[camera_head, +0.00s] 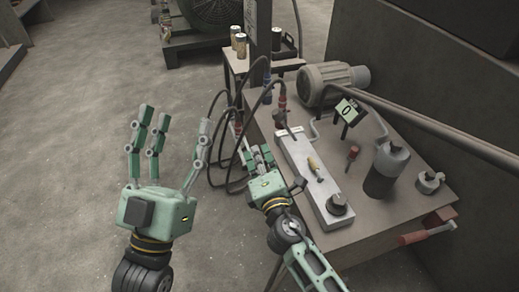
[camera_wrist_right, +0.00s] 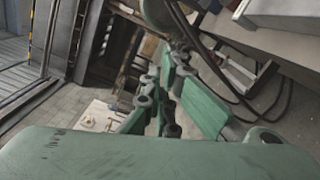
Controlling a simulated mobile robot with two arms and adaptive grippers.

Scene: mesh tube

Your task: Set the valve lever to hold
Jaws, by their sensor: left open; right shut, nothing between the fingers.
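My right gripper (camera_head: 252,150) is shut and empty, just left of the panel and apart from the lever. Its closed fingers also show in the right wrist view (camera_wrist_right: 160,100), where I cannot make out the lever. My left gripper (camera_head: 176,125) is open and empty over the floor, well left of the bench.
The panel also carries a black knob (camera_head: 337,203) and small labels. On the bench (camera_head: 385,215) are a grey motor (camera_head: 333,84), a dark display reading 0 (camera_head: 347,110), a small red-topped part (camera_head: 352,153) and a dark canister (camera_head: 386,170). Black hoses (camera_head: 226,120) hang left of the bench.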

